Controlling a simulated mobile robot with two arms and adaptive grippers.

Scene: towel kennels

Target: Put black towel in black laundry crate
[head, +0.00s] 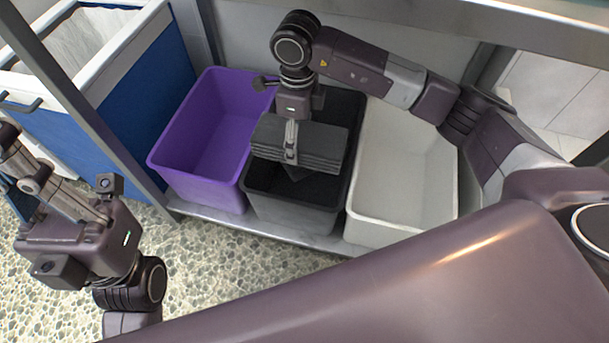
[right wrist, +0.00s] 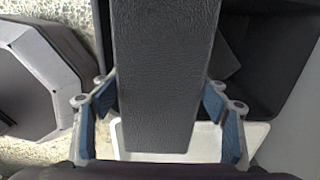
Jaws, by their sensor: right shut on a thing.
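The black towel (head: 325,146) is a folded, layered dark-grey bundle. My right gripper (head: 291,142) comes down on it from above, shut on it, and holds it over the black laundry crate (head: 288,211). In the right wrist view the towel (right wrist: 167,75) is a long dark slab between the blue finger pads. The black crate (right wrist: 282,50) shows behind it at the right. The towel hides part of the crate's inside. My left gripper (head: 25,165) is at the left edge, away from the crates, and its fingers are too unclear to judge.
A purple crate (head: 180,168) stands left of the black one and a white crate (head: 385,225) right of it, all close together on a grey shelf (head: 225,222). A metal post (head: 100,115) and a blue-sided bin (head: 150,80) stand at the left.

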